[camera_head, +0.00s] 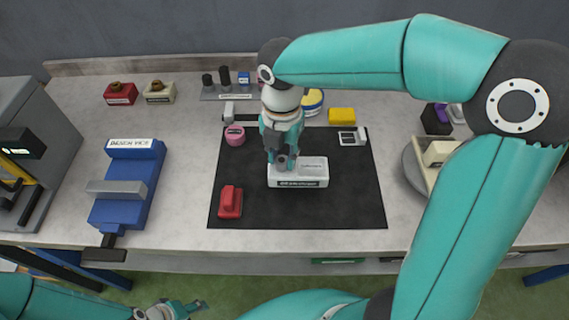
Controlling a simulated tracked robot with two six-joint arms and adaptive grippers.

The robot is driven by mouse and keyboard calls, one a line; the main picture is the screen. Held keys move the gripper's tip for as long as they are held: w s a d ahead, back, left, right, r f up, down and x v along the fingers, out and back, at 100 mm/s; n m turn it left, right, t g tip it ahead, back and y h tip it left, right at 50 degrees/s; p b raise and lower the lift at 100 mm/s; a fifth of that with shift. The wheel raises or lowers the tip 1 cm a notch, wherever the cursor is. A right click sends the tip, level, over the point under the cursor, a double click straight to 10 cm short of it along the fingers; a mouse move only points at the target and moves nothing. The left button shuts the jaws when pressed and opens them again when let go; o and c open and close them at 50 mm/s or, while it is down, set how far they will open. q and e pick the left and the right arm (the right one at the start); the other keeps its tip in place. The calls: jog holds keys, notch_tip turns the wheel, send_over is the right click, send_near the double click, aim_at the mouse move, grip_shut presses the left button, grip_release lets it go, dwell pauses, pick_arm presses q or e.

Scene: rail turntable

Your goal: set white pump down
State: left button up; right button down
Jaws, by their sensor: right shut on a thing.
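The white pump (312,170) is a low white block with a dark label on its front. It is on or just above the black mat (350,210); I cannot tell whether its base touches. My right gripper (283,163) points down from above and is shut on the pump's left part, hiding some of its top. My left gripper (182,308) is low at the bottom edge, away from the pump, over the floor in front of the bench. Its jaw state is unclear.
A red block (230,202), pink round piece (235,135) and small grey-white part (352,137) are on the mat. A blue vice (128,180) stands left. A yellow block (342,115) is behind; a round turntable (413,176) is right. The mat's front right is clear.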

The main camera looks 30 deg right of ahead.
jog(key=shift+f, duration=1.95)
jog(key=c, duration=0.9)
grip_release()
notch_tip(320, 180, up, 12)
jog(key=shift+r, duration=0.1)
